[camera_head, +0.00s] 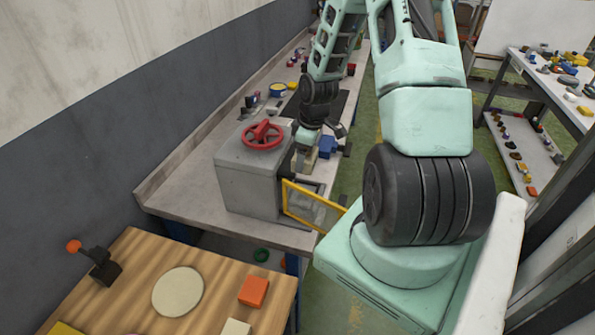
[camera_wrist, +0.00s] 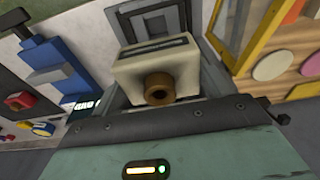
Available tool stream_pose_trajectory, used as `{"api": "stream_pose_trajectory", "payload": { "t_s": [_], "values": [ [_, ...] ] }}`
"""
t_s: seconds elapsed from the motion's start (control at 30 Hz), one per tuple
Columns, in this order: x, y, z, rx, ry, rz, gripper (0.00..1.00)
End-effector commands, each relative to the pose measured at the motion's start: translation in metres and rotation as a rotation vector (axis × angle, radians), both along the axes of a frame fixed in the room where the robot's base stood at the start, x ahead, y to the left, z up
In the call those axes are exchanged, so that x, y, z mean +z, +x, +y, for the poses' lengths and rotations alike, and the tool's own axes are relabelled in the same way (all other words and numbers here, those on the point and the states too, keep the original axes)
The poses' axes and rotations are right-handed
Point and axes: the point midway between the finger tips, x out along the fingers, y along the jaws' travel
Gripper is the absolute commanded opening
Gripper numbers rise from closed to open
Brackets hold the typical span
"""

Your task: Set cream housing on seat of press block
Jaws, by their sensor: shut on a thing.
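The cream housing (camera_wrist: 150,65) shows large in the wrist view, a blocky cream piece with a dark slot on top and a brown round knob on its near face. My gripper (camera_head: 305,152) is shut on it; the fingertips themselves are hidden. In the head view they are beside the open side of a grey box with a red handwheel (camera_head: 262,134), which appears to be the press block. A grey framed recess (camera_wrist: 150,18) shows just beyond the housing in the wrist view. I cannot tell whether the housing touches it.
A yellow-framed door (camera_head: 312,206) stands open at the box's near side, close to the arm. A blue fixture (camera_head: 328,146) stands just behind the gripper. A wooden board (camera_head: 215,285) with shaped pieces lies in front. Small items line the back of the bench.

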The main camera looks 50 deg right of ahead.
Motion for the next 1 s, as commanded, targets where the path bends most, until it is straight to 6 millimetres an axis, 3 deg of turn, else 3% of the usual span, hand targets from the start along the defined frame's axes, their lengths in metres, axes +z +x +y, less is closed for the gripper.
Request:
{"api": "stream_pose_trajectory", "payload": {
  "t_s": [0.03,0.43,1.0],
  "values": [
    [-0.010,0.000,0.000,0.000,-0.001,-0.001,0.33],
    [-0.052,0.001,0.000,0.000,-0.001,-0.001,0.33],
    [-0.053,0.000,0.000,0.000,-0.001,-0.001,0.33]
  ]
}}
